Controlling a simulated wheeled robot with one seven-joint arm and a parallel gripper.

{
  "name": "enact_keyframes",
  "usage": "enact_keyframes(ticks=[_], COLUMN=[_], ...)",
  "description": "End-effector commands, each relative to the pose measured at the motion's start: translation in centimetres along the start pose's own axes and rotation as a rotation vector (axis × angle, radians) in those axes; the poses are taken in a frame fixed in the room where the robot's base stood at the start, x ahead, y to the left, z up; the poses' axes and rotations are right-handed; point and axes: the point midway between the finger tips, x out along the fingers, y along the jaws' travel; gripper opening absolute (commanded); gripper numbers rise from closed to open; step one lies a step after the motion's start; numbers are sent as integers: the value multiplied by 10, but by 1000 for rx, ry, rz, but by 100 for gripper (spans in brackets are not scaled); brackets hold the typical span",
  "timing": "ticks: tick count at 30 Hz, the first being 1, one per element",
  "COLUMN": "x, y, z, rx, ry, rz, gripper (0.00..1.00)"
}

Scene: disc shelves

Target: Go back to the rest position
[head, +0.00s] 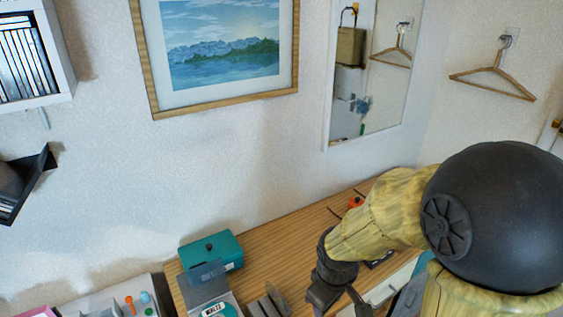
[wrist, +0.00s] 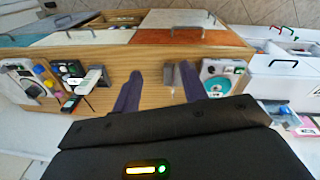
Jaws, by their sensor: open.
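My gripper (head: 337,298) hangs over the wooden desk top in the head view, at the end of my arm, partly cut off by the bottom edge. In the wrist view its two dark fingers stand apart, with the gripper (wrist: 158,88) open and nothing held between them. A small grey upright piece (wrist: 169,76) shows beside the right finger; I cannot tell its distance from the finger.
The desk (head: 285,235) holds a teal box (head: 211,251), a grey case with a WALTZ label (head: 213,309) and grey upright pieces (head: 265,304). A framed picture (head: 222,50), a mirror (head: 368,75) and a hanger (head: 494,75) are on the wall.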

Motion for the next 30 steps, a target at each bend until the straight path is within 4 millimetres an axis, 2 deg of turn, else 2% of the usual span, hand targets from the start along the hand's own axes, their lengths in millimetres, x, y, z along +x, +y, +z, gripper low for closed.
enact_keyframes(ticks=[3,6,9,24,25,30], x=[-12,-18,-20,-20,-20,-20], y=[10,15,17,17,17,17], z=[29,46,55,56,56,56], rx=[370,610,740,764,764,763], ry=[48,85,105,108,107,107], rz=[22,27,26,25,25,25], gripper=[43,43,43,43,37,36])
